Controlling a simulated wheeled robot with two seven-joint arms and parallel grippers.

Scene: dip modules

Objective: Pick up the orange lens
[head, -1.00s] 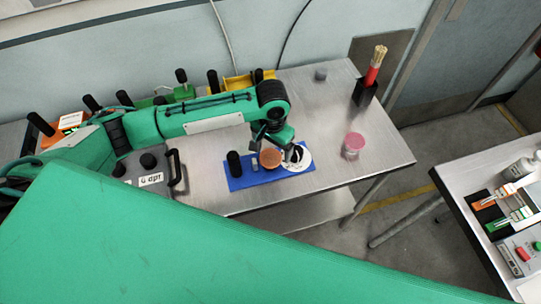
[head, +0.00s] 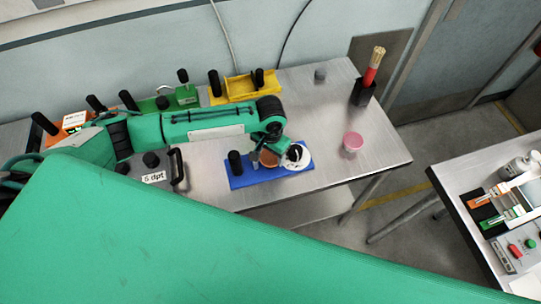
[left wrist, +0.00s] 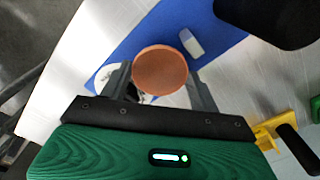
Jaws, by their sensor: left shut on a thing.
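The orange lens (head: 269,159) is a flat round disc over the blue tray (head: 240,179), partly hidden by my left arm. It also shows in the left wrist view (left wrist: 160,70), between the two grey fingers. My left gripper (left wrist: 157,76) is shut on the orange lens, a finger at each side. I cannot tell whether the lens is clear of the tray. In the head view my left gripper (head: 270,149) is over the tray. My right gripper is not in view.
A white disc with a dark mark (head: 304,162) is right of the lens. A black knob (head: 235,163) stands on the tray's left. A pink-topped cup (head: 353,142) is to the right. Yellow (head: 238,88) and green (head: 172,101) modules stand behind.

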